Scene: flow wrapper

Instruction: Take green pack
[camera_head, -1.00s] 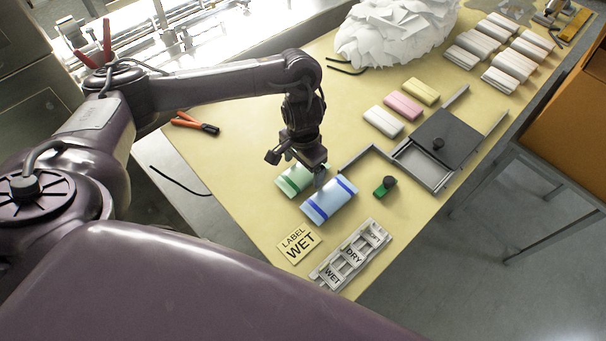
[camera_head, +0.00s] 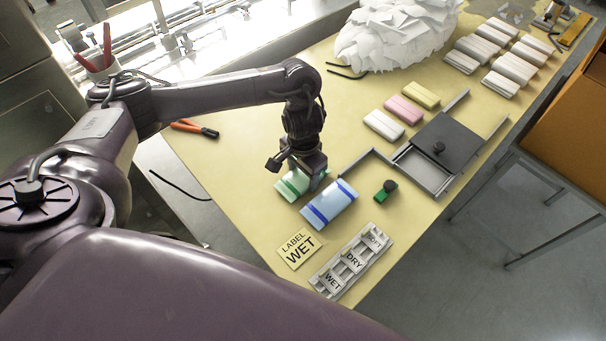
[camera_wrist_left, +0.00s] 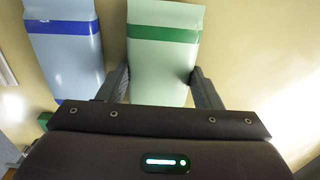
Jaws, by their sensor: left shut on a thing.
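The green pack (camera_head: 291,186), pale green with a darker green band, lies on the yellow table beside the light blue pack (camera_head: 329,205) with blue bands. My left gripper (camera_head: 308,180) is down over the green pack and shut on it. In the left wrist view the green pack (camera_wrist_left: 163,55) sits between the two fingers (camera_wrist_left: 160,85), and the blue pack (camera_wrist_left: 66,50) lies just to its left. Part of the green pack is hidden under the gripper in the head view. My right gripper is not in view.
A small green block with a dark knob (camera_head: 385,190) and a grey metal frame with a dark plate (camera_head: 446,140) are to the right. White, pink and yellow packs (camera_head: 403,109) lie behind.

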